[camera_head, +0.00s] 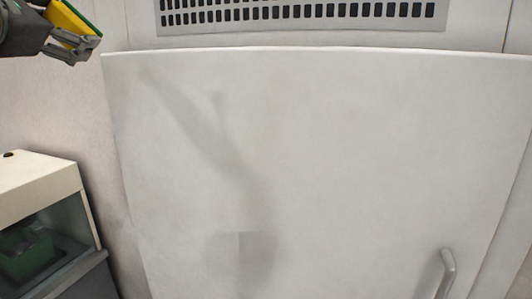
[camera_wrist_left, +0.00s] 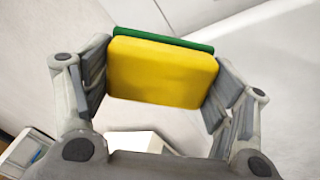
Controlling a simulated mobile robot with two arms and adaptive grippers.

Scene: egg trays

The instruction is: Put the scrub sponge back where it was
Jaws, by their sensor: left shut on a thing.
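The scrub sponge, yellow with a green scrub layer, is in my left gripper at the top left of the head view, where the sponge (camera_head: 72,18) is partly cut off by the frame edge. My left gripper (camera_head: 75,38) is shut on it. In the left wrist view the sponge (camera_wrist_left: 162,72) fills the space between the two fingers of the gripper (camera_wrist_left: 160,78), yellow face toward the camera and green edge behind. It is held in the air, apart from any surface. My right gripper is not in view.
A large white panel (camera_head: 330,150) with a handle (camera_head: 446,275) fills most of the head view, below a vent grille (camera_head: 300,12). At the lower left stands a white-topped box (camera_head: 35,185) with a glass front and a green thing (camera_head: 28,252) inside.

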